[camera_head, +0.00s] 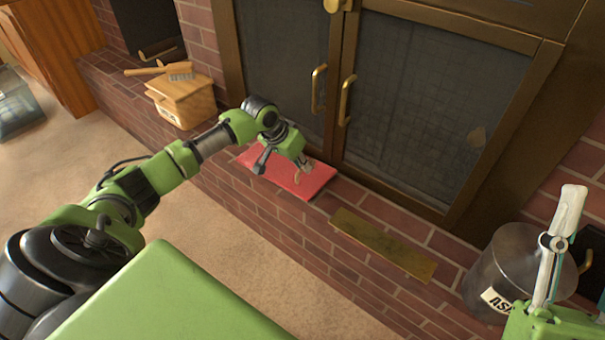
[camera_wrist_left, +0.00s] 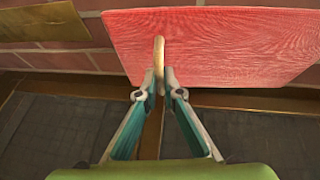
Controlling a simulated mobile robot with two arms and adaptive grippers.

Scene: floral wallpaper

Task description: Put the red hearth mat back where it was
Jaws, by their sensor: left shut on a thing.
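The red hearth mat (camera_head: 316,181) is a flat red rectangle on or just above the brick ledge, in front of the dark glass doors. I cannot tell whether it touches the bricks. It also fills the top of the left wrist view (camera_wrist_left: 230,45). My left gripper (camera_head: 301,165) is over the mat, its fingertips (camera_wrist_left: 161,88) shut on a tan loop (camera_wrist_left: 158,58) at the mat. Part of the mat is hidden behind the gripper. My right gripper (camera_head: 565,235) shows partly at the lower right, in front of a metal bucket; its opening is unclear.
A brass plate (camera_head: 380,243) lies on the ledge right of the mat. The metal ash bucket (camera_head: 500,270) stands farther right. A wooden box (camera_head: 182,98) with a brush (camera_head: 180,71) on it stands at the left. Brass door handles (camera_head: 318,90) stick out above the mat.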

